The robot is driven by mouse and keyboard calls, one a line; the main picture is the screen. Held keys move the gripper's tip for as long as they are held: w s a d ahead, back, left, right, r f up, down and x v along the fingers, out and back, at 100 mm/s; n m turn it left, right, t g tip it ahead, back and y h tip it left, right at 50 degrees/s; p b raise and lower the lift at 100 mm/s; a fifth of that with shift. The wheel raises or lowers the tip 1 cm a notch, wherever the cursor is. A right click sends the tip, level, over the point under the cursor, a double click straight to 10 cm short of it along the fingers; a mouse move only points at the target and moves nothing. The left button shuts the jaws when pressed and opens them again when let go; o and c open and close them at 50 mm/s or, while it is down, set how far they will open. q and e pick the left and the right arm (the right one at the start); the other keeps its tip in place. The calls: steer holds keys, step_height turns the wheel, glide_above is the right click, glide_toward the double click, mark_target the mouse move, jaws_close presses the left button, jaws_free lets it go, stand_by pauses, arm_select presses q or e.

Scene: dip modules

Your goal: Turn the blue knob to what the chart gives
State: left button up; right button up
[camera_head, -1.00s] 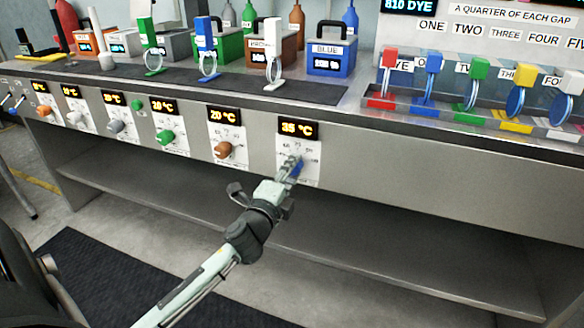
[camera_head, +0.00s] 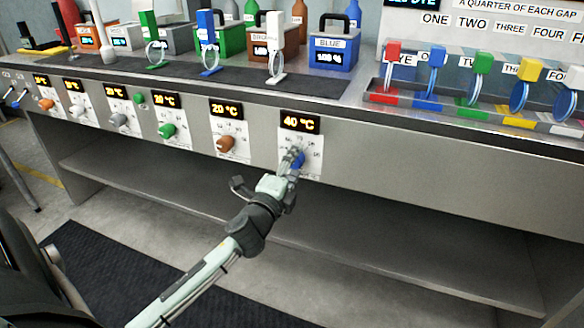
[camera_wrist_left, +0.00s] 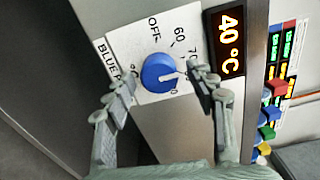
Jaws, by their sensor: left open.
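The blue knob (camera_head: 298,161) is on the bench's front panel, below a display (camera_head: 299,123) that reads 40 °C. In the left wrist view the knob (camera_wrist_left: 158,72) is round, with a pale pointer mark towards the lower right. Its white dial plate (camera_wrist_left: 135,50) shows OFF, 60 and a partly covered 7-something; other marks are hidden by a finger. My left gripper (camera_head: 293,157) is at the knob. In the left wrist view its fingers (camera_wrist_left: 161,84) are apart, one on each side of the knob; contact cannot be told. My right gripper is not in view.
Other knobs run left along the panel, including a brown one (camera_head: 225,143) under 20 °C and a green one (camera_head: 167,130). A blue box (camera_head: 333,52) labelled BLUE and coloured paddles stand on the bench. An open shelf (camera_head: 400,255) lies below.

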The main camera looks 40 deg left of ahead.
arm_select(q)
steer(key=v, duration=1.2)
steer(key=s+f+n+g+p, duration=0.1)
steer(key=s+f+n+g, duration=0.1)
steer(key=f+n+g, duration=0.45)
steer(key=s+f+n+g+p, duration=0.1)
steer(key=s+f+n, duration=0.2)
steer(key=f, duration=0.7)
steer(key=s+d+f+n+g+h, duration=0.2)
steer(key=s+d+f+n+g, duration=0.3)
steer(key=s+f, duration=0.5)
steer(key=shift+d+f+g+h, duration=0.3)
steer(key=shift+d+f+g, duration=0.35)
steer(key=shift+d+g, duration=0.4)
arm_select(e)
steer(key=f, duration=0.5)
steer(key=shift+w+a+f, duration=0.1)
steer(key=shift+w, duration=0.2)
arm_select(q)
steer(key=shift+o, duration=0.2)
steer(key=shift+s, duration=0.1)
